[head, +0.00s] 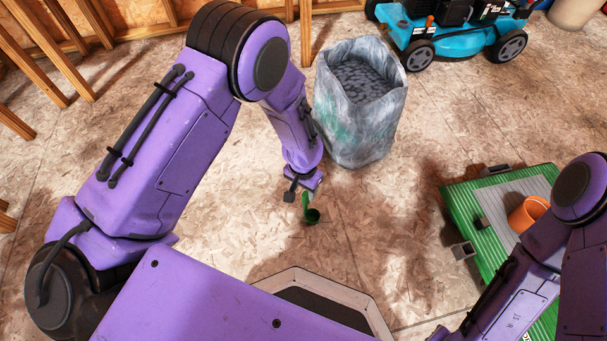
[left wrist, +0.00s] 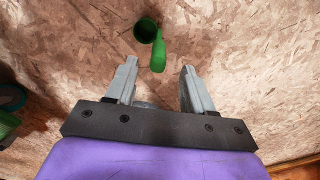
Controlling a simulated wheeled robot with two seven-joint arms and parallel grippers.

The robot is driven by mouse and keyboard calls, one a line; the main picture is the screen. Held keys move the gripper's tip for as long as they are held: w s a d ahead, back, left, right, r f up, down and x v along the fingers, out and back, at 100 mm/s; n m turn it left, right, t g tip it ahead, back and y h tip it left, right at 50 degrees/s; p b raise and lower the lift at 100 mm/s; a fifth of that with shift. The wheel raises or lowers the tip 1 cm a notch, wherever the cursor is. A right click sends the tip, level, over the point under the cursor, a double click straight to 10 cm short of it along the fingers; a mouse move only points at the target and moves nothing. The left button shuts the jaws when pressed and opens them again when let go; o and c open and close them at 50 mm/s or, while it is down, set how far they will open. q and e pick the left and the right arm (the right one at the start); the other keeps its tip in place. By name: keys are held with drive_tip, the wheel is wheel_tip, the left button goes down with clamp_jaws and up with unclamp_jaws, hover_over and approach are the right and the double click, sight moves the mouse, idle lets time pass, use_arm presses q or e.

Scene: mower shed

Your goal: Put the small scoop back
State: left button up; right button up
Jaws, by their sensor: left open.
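The small green scoop (head: 313,215) lies on the board floor, just below my left gripper (head: 298,194) in the head view. In the left wrist view the scoop's round dark cup (left wrist: 147,31) is beyond the fingertips. Its green handle (left wrist: 158,55) points back toward the gap between the fingers. My left gripper (left wrist: 160,68) is open and empty, with the fingers apart on either side of the handle's line. I cannot tell the exact height of the fingers above the floor. My right arm shows at the lower right, but its gripper is out of sight.
An open bag (head: 350,130) of grey grains stands close behind my left forearm. A green platform (head: 460,215) with an orange pot (head: 526,214) is at the right. A turquoise mower (head: 450,45) stands at the back. Floor between bag and platform is clear.

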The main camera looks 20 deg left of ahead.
use_arm(q)
wheel_tip(320, 180, up, 6)
drive_tip(key=f+p, duration=0.1)
drive_tip(key=p, duration=0.1)
drive_tip(key=s+a+f+n+t, duration=0.1)
drive_tip(key=s+a+f+n, duration=0.35)
drive_tip(key=s+f, duration=0.4)
drive_tip(key=s+a+r+n+t+y, duration=0.1)
drive_tip(key=s+a+n, duration=0.1)
drive_tip(key=s+a, duration=0.2)
drive_tip(key=s+a+r+n+y, duration=0.2)
drive_tip(key=s+a, duration=0.3)
drive_tip(key=s, duration=0.6)
drive_tip(key=shift+s+r+t, duration=0.15)
drive_tip(key=shift+t, duration=0.25)
use_arm(e)
drive_tip(key=r, duration=0.1)
drive_tip(key=w+r, duration=0.1)
drive_tip(key=r+m+t, duration=0.1)
drive_tip(key=shift+w+d+r+h, duration=0.1)
drive_tip(key=shift+w+d+h, duration=0.2)
drive_tip(key=shift+h, duration=0.1)
use_arm(q)
drive_tip(key=shift+a+n, duration=0.1)
drive_tip(key=shift+n, duration=0.15)
use_arm(e)
drive_tip(key=shift+s, duration=0.1)
